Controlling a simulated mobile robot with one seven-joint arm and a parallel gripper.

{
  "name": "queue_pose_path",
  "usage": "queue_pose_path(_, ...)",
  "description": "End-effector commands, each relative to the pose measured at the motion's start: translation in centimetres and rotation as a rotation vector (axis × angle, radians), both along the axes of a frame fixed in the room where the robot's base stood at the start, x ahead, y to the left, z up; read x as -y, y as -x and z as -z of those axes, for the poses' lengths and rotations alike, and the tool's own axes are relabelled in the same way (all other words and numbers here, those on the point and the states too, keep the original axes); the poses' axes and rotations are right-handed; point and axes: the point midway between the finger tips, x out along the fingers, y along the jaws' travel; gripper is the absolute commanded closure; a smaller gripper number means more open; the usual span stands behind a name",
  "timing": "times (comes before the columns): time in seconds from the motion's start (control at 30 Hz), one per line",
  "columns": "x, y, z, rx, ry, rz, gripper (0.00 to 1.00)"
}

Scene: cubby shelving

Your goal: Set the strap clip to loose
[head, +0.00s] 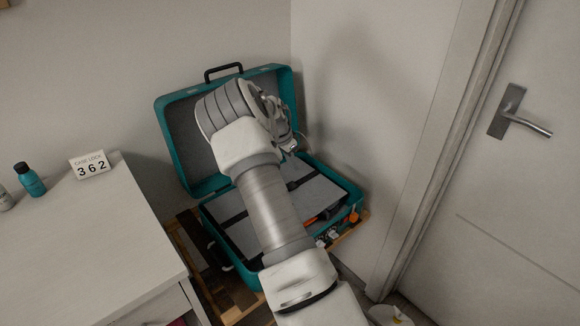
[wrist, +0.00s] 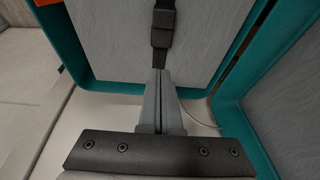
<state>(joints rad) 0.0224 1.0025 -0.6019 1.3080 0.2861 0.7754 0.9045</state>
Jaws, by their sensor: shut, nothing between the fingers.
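A teal case (head: 168,125) stands open, lid up, with grey lining and dark straps across its lower half. My arm covers much of it in the head view. In the wrist view a black strap (wrist: 165,4) runs down the grey panel, with a dark clip (wrist: 161,39) on it. My gripper (wrist: 160,74) is shut and empty, its fingertips just below the clip in the picture. They overlap the strap's lower end; I cannot tell whether they touch it. Whether the clip is tight or loose is not clear.
The case rests on a wooden pallet (head: 238,311) in the corner between walls. A white desk (head: 90,240) at left holds a teal bottle (head: 30,181) and a "CASE LOCK 362" sign (head: 89,165). A door with a handle (head: 524,123) is at right.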

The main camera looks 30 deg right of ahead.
Motion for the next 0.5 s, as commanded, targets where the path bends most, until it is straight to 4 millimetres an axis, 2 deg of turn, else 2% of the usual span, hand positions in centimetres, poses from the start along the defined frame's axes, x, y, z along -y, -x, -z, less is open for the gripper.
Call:
queue_pose_path(0.03, 0.4, 0.1, 1.5, -0.004, -0.001, 0.002, 1.00)
queue_pose_path(0.1, 0.9, 0.0, 2.9, -0.002, -0.001, 0.003, 1.00)
queue_pose_path(0.33, 2.5, -0.3, 7.4, -0.001, -0.001, 0.003, 1.00)
queue_pose_path(0.4, 0.8, -0.2, 6.8, 0.002, -0.001, -0.003, 1.00)
queue_pose_path(0.5, -0.5, 0.0, 6.8, 0.000, -0.001, -0.002, 1.00)
